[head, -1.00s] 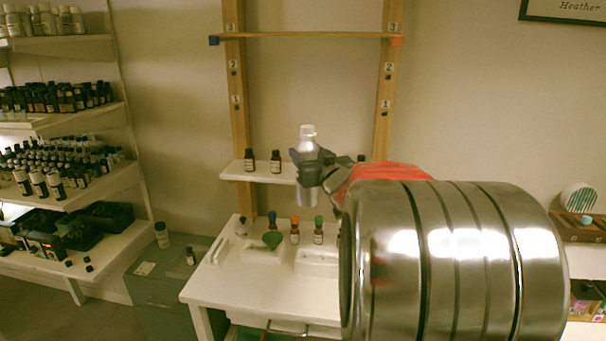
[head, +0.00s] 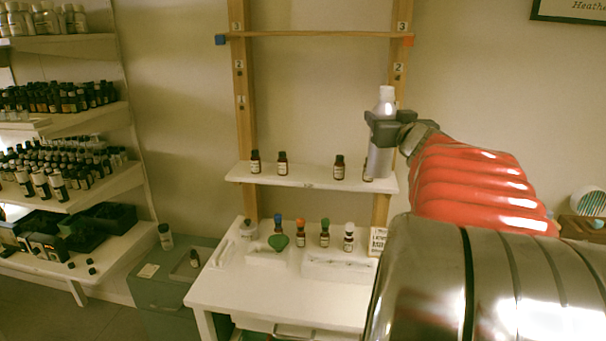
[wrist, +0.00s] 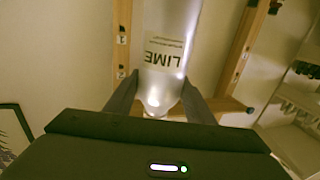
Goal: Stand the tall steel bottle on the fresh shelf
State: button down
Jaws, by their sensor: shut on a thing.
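My gripper (head: 386,126) is shut on the tall steel bottle (head: 380,160), which has a white cap and stands upright in the jaws. In the wrist view the bottle (wrist: 170,45) shows a label reading LIME, between the two fingers of my gripper (wrist: 158,100). A white shelf (head: 310,181) runs between two wooden posts. The bottle overlaps the shelf's right end in the head view; I cannot tell whether it is over it or in front of it. No readable name shows on the shelf.
Several small dark bottles (head: 339,167) stand on the shelf, one partly hidden by the steel bottle. The middle of the shelf has a gap. Below is a white table (head: 250,290) with several colour-capped bottles. A wooden bar (head: 320,35) crosses above.

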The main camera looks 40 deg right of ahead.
aim_at(311, 175)
jog(key=i, duration=0.95)
jog(key=u, duration=0.05)
